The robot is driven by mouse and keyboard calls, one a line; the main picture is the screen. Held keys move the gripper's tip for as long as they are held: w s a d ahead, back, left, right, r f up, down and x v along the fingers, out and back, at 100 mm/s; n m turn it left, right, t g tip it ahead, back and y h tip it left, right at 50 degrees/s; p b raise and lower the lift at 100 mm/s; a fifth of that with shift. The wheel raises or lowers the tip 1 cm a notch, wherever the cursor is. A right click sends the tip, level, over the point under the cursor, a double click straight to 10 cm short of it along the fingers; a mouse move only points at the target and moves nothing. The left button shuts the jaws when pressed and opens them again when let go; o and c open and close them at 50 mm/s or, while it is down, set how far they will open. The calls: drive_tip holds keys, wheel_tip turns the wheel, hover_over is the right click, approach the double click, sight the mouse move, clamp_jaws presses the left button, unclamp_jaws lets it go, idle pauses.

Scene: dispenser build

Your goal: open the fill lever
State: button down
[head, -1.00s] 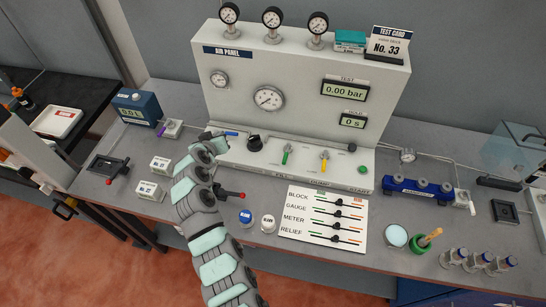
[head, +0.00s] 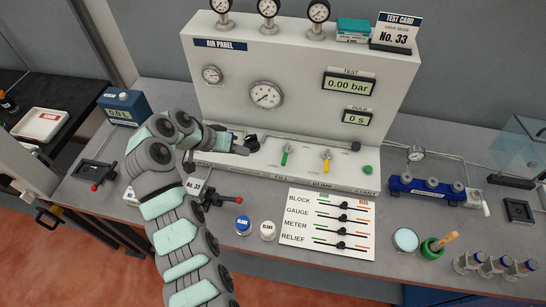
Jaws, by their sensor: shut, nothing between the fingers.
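A small green-handled lever (head: 285,155) stands on the ledge of the air panel, above a ledge label that seems to read FILL. It leans slightly right of upright. My gripper (head: 246,150) is in front of the panel ledge, left of the green lever and apart from it. Its fingers are shut and empty, pointing right. A black knob (head: 252,142) is right by the fingertips; I cannot tell whether they touch. The ledge left of the knob is partly hidden by my gripper.
A yellow-handled lever (head: 326,157) and a green button (head: 368,170) are farther right on the ledge. A grey pipe (head: 315,142) runs behind the levers. A black clamp-like fixture with a red tip (head: 218,197) is below my gripper. A slider board (head: 325,225) lies in front.

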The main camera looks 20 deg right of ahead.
sight(286, 154)
drive_tip(key=shift+f, duration=0.1)
drive_tip(key=x, duration=1)
drive_tip(key=shift+p, duration=0.4)
drive_tip(key=shift+s+d+r+p, duration=0.25)
drive_tip(key=shift+s+d, duration=0.25)
drive_tip(key=shift+d, duration=0.3)
drive_tip(key=shift+s+d+r+p, duration=0.15)
drive_tip(key=shift+s+d+p, duration=0.25)
drive_tip(key=shift+d, duration=0.45)
drive_tip(key=shift+s, duration=0.1)
drive_tip(key=shift+s+d, duration=0.1)
drive_tip(key=shift+s+r+n+t, duration=0.1)
drive_tip(key=shift+n+t, duration=0.2)
